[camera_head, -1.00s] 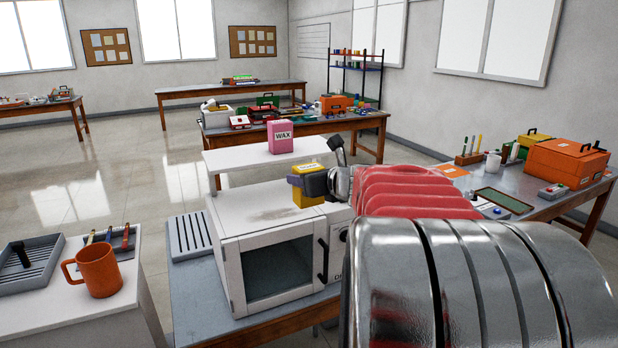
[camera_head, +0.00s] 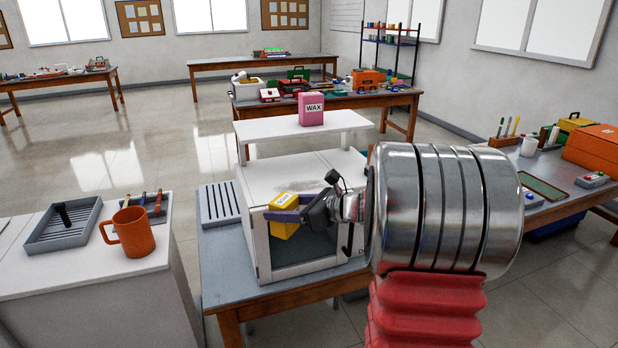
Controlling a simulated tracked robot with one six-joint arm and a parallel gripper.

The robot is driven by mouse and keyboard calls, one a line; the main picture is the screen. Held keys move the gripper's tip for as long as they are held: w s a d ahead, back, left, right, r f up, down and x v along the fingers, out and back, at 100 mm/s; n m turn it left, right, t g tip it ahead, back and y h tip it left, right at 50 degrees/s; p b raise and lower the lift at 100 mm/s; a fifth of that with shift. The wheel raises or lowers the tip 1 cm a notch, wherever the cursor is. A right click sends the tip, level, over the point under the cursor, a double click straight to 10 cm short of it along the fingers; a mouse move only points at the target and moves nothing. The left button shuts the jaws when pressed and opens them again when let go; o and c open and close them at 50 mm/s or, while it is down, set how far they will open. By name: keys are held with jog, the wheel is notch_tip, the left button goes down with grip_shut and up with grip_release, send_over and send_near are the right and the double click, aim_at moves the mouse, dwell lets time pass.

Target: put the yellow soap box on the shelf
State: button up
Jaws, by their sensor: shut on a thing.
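The yellow soap box (camera_head: 284,230) is held in my gripper (camera_head: 282,208), whose jaws are shut on it. The box is tilted and appears in front of the white microwave's dark door; whether it touches the door I cannot tell. Part of the box is hidden by the jaws. The white shelf (camera_head: 270,130) stands behind and above the microwave (camera_head: 256,245). The left part of the shelf top is bare. My gripper is lower than the shelf and on the near side of it.
A grey slatted tray (camera_head: 218,204) lies left of the microwave. An orange mug (camera_head: 133,232) and a grey rack (camera_head: 64,226) stand on the white counter (camera_head: 60,272) at left. Open floor lies behind left.

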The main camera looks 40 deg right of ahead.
jog(key=s+a+f+n+g+y, duration=0.3)
jog(key=a+f+n+y, duration=0.3)
jog(key=a+f, duration=1.6)
notch_tip(320, 180, down, 3)
jog(key=shift+s+a+g, duration=0.15)
jog(key=shift+a+g, duration=0.25)
jog(key=shift+g, duration=0.4)
